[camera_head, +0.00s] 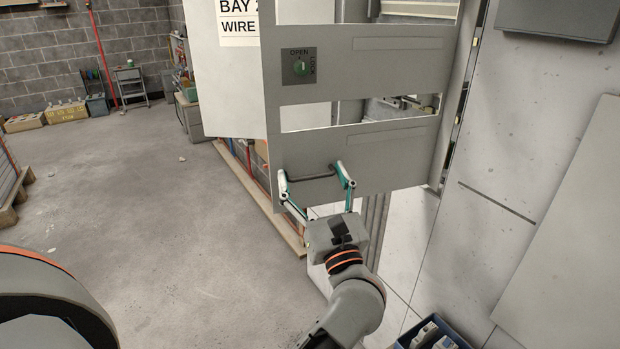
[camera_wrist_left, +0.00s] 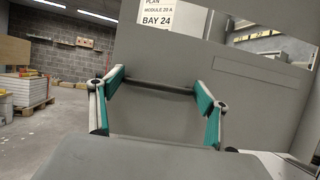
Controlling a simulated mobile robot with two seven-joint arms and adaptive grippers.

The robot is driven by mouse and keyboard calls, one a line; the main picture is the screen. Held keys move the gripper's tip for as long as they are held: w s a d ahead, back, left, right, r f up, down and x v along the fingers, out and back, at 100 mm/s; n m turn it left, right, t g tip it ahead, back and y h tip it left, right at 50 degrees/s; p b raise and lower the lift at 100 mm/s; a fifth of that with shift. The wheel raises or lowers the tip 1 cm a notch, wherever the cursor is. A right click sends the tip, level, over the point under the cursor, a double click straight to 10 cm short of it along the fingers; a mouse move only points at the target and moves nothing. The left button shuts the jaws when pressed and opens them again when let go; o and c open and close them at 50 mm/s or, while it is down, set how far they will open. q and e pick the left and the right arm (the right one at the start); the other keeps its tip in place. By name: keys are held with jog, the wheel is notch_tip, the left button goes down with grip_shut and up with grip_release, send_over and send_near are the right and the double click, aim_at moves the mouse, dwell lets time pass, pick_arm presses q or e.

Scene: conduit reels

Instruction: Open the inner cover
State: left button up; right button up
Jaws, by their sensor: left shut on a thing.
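The inner cover (camera_head: 361,160) is a grey upright panel with long cut-outs in the head view. It also fills the middle of the left wrist view (camera_wrist_left: 255,120). A green knob (camera_head: 301,68) on a dark plate marked OPEN and LOCK sits at its upper left. A dark bar handle (camera_head: 311,177) is low on the cover and also shows in the left wrist view (camera_wrist_left: 158,86). My left gripper (camera_head: 315,175) is shut on this handle, one finger at each end. How far the cover stands from the cabinet is hard to tell. My right gripper is not seen.
A pale panel (camera_head: 227,75) with a BAY and WIRE label (camera_head: 239,22) is left of the cover. A blue crate (camera_head: 436,333) is at the lower right. The concrete floor (camera_head: 130,220) at left is mostly clear.

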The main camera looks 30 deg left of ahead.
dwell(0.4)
pick_arm(q)
jog(key=o, duration=1.6)
jog(key=shift+s+d, duration=0.1)
jog(key=shift+v, duration=3.95)
